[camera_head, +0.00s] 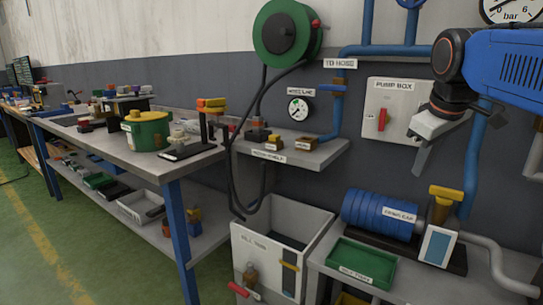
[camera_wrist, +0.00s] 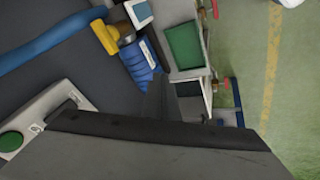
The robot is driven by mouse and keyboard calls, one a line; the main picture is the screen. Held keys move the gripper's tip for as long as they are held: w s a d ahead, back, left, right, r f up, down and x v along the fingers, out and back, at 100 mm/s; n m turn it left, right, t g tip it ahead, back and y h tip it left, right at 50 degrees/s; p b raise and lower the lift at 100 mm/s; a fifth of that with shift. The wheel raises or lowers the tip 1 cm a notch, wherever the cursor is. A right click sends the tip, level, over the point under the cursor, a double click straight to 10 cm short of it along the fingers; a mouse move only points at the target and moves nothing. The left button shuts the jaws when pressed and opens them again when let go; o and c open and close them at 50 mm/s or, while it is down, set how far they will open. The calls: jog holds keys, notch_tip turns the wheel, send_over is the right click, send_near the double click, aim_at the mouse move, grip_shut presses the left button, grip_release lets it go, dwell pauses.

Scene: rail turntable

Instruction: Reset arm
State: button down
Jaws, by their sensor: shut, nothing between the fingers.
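My gripper (camera_head: 421,158) is at the upper right of the head view, on the end of my blue and black arm. Its fingers point down and are shut with nothing between them. It hangs in the air in front of the pump box (camera_head: 392,112) and above the blue ribbed pump (camera_head: 366,212). In the wrist view the dark gripper body fills the bottom, and the blue ribbed pump (camera_wrist: 139,60) shows beyond it.
A green tray (camera_head: 361,262) lies on the low bench below. A white fill tank (camera_head: 262,248) stands left of it. A wall shelf (camera_head: 318,156) holds small parts. A long workbench (camera_head: 150,165) with several items runs left. Blue pipes (camera_head: 472,165) run up the wall. The green floor at left has free room.

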jog(key=s+a+f+m, duration=0.2)
jog(key=s+f, duration=0.7)
jog(key=f, duration=0.3)
jog(key=s+a+f+m+y, duration=0.1)
jog(key=s+a+f+m, duration=0.2)
jog(key=s+f, duration=0.6)
notch_tip(320, 180, down, 4)
jog(key=shift+f, duration=0.1)
